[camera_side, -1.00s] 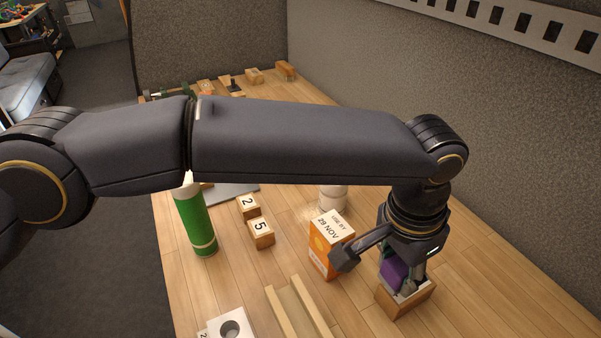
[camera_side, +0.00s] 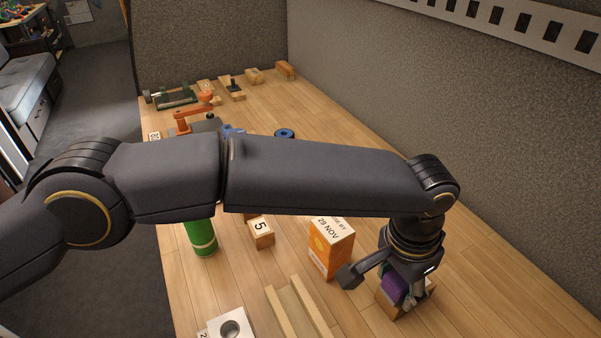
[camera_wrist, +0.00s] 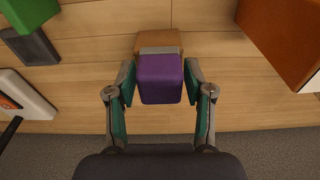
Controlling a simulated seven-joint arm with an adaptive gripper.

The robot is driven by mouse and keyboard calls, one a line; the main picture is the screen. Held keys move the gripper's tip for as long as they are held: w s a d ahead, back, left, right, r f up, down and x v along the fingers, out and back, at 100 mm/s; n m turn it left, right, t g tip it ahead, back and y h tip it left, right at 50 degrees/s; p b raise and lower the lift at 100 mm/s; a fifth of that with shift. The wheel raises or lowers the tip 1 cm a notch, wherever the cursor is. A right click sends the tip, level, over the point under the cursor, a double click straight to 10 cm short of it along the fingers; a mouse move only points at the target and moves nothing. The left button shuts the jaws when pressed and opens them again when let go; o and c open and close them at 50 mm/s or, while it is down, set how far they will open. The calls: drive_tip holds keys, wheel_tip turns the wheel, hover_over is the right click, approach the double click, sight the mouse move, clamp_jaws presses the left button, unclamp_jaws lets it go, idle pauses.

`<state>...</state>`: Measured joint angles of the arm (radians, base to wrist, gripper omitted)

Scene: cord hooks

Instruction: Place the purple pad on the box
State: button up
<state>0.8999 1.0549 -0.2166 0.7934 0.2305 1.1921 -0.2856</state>
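The purple pad (camera_side: 393,287) is between the fingers of my gripper (camera_side: 393,291) in the side view. It also shows in the wrist view (camera_wrist: 160,80), with a fingertip against each side, so my gripper (camera_wrist: 160,76) looks shut on it. The small wooden box (camera_side: 402,312) is directly under the gripper, and the pad is low at its top. The wrist view shows part of the box (camera_wrist: 158,40) behind the pad. My fingers hide most of the box's opening, and I cannot tell whether the pad touches it.
An orange carton (camera_side: 330,250) stands close to the left of my gripper. Wooden rails (camera_side: 297,312), a white block with a hole (camera_side: 230,328), a number block (camera_side: 261,232) and a green cylinder (camera_side: 201,236) are further left. The table right of the box is clear.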

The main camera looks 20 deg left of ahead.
sight(394, 282)
drive_tip(key=shift+o, duration=0.8)
drive_tip(key=shift+r, duration=0.1)
wheel_tip(394, 282, up, 12)
drive_tip(key=f, duration=0.1)
drive_tip(key=w+a+r+n+t, duration=0.1)
drive_tip(key=a+r, duration=0.4)
drive_tip(key=a, duration=0.4)
drive_tip(key=w+a+r+n, duration=0.1)
drive_tip(key=a+r, duration=0.3)
drive_tip(key=a, duration=0.4)
drive_tip(key=w+a+r+n+t, duration=0.1)
drive_tip(key=a+r, duration=0.4)
drive_tip(key=a, duration=0.4)
drive_tip(key=s+a+n+t, duration=0.1)
drive_tip(key=s+a, duration=0.2)
drive_tip(key=a, duration=0.3)
drive_tip(key=s+a+f+n, duration=0.1)
drive_tip(key=s+a, duration=0.1)
drive_tip(key=a, duration=0.3)
drive_tip(key=s+a+n+t, duration=0.1)
drive_tip(key=s+a, duration=0.2)
drive_tip(key=a, duration=0.3)
drive_tip(key=s+a+f+n+y, duration=0.1)
drive_tip(key=s+a+f+n, duration=0.2)
drive_tip(key=s+a+f, duration=0.4)
drive_tip(key=shift+s+a+f+t, duration=0.2)
drive_tip(key=shift+s+a+t, duration=0.1)
drive_tip(key=shift+s, duration=0.95)
